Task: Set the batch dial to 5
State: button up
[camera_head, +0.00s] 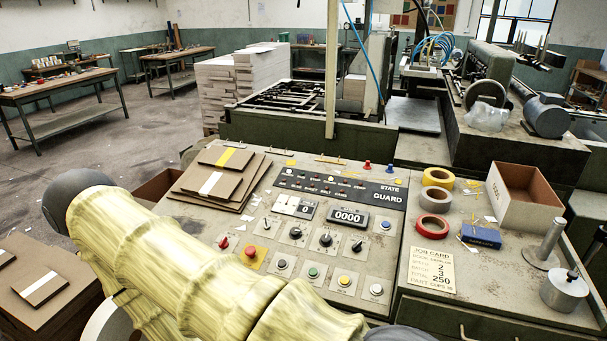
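The control panel (230,240) fills the middle of the view. A row of knobs runs across it: a small one (267,225), a dark one (296,233), a larger black one (325,240) and another (358,245). Their labels and settings are too small to read, so I cannot tell which is the batch dial. A small display (306,211) above them seems to read 0, and a counter (348,217) reads 0000. My yellow-sleeved arm crosses the lower left in front of the panel. My gripper is out of view.
Brown boards (215,190) lie on the panel's left. A red mushroom button (250,251) and several push buttons sit below the knobs. To the right are a job card (432,270), tape rolls (432,226), a blue box (481,236) and an open carton (515,213).

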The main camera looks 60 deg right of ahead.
aim_at(325, 241)
jog(key=i, duration=0.95)
jog(key=z, duration=1.5)
